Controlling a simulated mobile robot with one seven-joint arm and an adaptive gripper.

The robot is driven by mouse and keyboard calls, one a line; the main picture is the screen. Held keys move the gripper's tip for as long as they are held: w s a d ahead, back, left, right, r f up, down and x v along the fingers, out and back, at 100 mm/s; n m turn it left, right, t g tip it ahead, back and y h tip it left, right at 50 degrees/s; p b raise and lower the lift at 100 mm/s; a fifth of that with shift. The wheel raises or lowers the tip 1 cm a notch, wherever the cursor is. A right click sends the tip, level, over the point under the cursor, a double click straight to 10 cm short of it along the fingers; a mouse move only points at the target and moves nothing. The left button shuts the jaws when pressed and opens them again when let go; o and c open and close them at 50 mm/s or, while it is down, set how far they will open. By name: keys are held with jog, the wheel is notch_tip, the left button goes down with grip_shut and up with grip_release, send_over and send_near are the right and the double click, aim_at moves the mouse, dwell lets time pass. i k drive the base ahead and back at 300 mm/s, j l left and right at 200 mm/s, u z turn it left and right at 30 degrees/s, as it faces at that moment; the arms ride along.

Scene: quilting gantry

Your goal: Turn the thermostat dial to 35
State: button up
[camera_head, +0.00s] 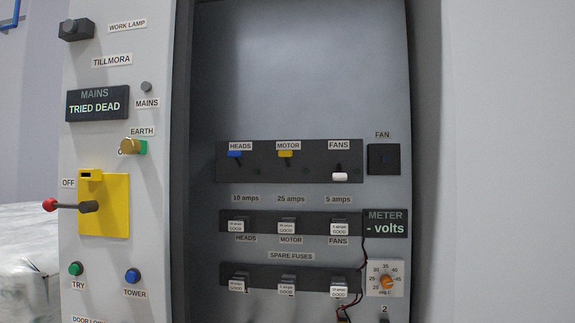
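The thermostat dial (386,282) is an orange knob on a small white square plate (372,289) at the lower right of the open cabinet. Its printed scale runs from about 20 at lower left, over 35 near the top, to 45 at right. The knob's pointer is too small to read surely. My gripper is not in this view.
A meter (385,224) reading "- volts" sits just above the dial. Thin dark and red wires (361,268) hang close to its left. Spare fuses (339,287) and a red-knobbed lever (50,204) stick out. The cabinet's right wall (425,160) is near the dial.

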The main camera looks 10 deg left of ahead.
aim_at(386, 282)
jog(key=j+z, duration=0.25)
jog(key=z, duration=0.15)
jog(key=i+j+z, duration=0.1)
jog(key=j+z, duration=0.5)
jog(key=z, duration=0.15)
